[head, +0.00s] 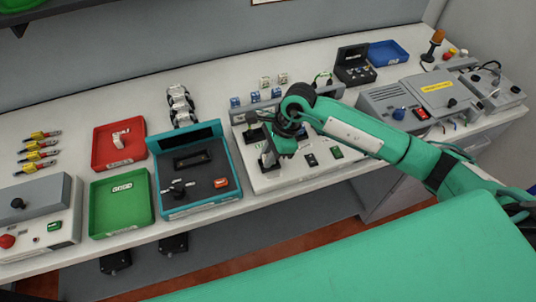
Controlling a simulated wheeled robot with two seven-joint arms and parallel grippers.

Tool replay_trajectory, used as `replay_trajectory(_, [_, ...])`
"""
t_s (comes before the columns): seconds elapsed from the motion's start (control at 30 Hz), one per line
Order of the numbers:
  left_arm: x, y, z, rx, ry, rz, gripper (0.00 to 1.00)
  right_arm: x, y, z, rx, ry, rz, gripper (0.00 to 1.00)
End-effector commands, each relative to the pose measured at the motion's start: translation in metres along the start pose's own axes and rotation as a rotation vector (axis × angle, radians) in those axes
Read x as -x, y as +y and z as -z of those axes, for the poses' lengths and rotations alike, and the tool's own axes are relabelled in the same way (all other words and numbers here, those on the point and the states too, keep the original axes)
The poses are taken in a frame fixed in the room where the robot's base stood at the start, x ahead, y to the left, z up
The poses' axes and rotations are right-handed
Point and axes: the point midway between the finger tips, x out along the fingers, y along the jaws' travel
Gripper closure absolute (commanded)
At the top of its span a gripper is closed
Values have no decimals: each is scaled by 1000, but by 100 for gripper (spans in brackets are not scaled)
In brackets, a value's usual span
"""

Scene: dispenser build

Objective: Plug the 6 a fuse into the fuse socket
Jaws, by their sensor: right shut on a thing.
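My right gripper (268,151) reaches in from the right, pointing down over the left part of a white board (295,178). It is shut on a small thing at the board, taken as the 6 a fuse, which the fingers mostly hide. The fuse socket cannot be made out clearly; the gripper covers that part of the board. Whether the held thing touches the board I cannot tell. Several small blue blocks (235,102) stand along the board's back edge, with white ones (265,82) behind them. My left gripper is not in view.
Left of the board stand a teal-framed tester (200,207), a green tray (93,224) and a red tray (97,155). Right are grey instruments (385,97) and a blue tray (398,49).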

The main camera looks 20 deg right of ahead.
Motion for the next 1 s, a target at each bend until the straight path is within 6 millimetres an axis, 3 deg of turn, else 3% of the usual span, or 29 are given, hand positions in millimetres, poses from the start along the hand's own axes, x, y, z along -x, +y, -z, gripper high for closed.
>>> replay_trajectory(1.0, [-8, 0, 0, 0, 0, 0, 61, 0, 0, 0, -1, 0, 0, 100])
